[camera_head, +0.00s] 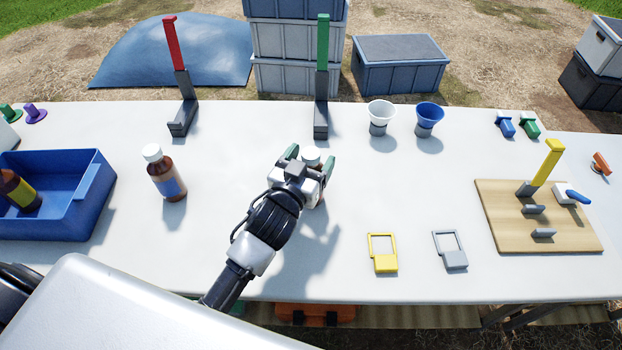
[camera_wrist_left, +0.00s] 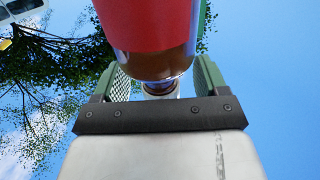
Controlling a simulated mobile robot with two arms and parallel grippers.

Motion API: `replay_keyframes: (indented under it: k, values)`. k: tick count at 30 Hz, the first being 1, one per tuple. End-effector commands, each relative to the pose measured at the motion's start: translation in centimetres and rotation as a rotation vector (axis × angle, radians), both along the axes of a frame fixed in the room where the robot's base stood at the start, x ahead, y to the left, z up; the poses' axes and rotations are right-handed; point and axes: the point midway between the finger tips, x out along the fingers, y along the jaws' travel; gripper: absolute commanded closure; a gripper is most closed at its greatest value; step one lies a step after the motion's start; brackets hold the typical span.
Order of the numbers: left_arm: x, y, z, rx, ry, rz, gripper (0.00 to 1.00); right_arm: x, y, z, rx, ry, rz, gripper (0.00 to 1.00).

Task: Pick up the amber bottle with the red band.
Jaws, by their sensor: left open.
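The amber bottle with the red band (camera_wrist_left: 150,25) shows large in the left wrist view, between the two green finger pads. In the head view my left gripper mostly hides it, and its white cap (camera_head: 311,154) shows between the fingertips. My left gripper (camera_head: 309,163) is open around the bottle over the middle of the white table (camera_head: 225,130). It also shows in the left wrist view (camera_wrist_left: 160,85). I cannot tell whether either pad touches the bottle.
An amber bottle with a blue band (camera_head: 168,180) stands to the left. A blue bin (camera_head: 85,205) at the left edge holds a yellow-banded bottle (camera_head: 18,192). Red (camera_head: 175,45) and green (camera_head: 322,45) upright handles and two cups (camera_head: 381,112) stand behind. Two padlock-shaped tags (camera_head: 383,262) lie front right.

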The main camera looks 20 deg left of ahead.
Motion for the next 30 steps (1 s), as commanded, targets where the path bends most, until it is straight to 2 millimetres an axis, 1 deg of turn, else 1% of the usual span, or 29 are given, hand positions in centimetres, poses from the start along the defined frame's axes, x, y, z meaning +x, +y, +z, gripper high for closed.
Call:
replay_keyframes:
  k: [4, 5, 6, 19, 30]
  values:
    - [-0.01, -0.02, -0.01, 0.0, 0.0, 0.0, 0.27, -0.04, -0.01, -0.01, 0.0, 0.001, 0.0, 0.57]
    - [-0.02, -0.03, -0.01, 0.0, 0.0, 0.0, 0.28, -0.06, -0.01, -0.02, 0.0, 0.001, 0.0, 0.57]
    - [-0.02, -0.03, -0.01, 0.0, 0.0, 0.0, 0.34, -0.07, -0.01, -0.02, 0.0, 0.001, 0.0, 0.57]
    - [-0.06, -0.02, -0.17, 0.0, 0.004, 0.0, 1.0, -0.33, -0.06, -0.05, -0.001, 0.005, 0.0, 0.57]
    - [-0.11, -0.04, -0.27, 0.0, 0.01, 0.0, 1.0, -0.43, -0.1, -0.04, -0.001, 0.007, 0.0, 0.57]
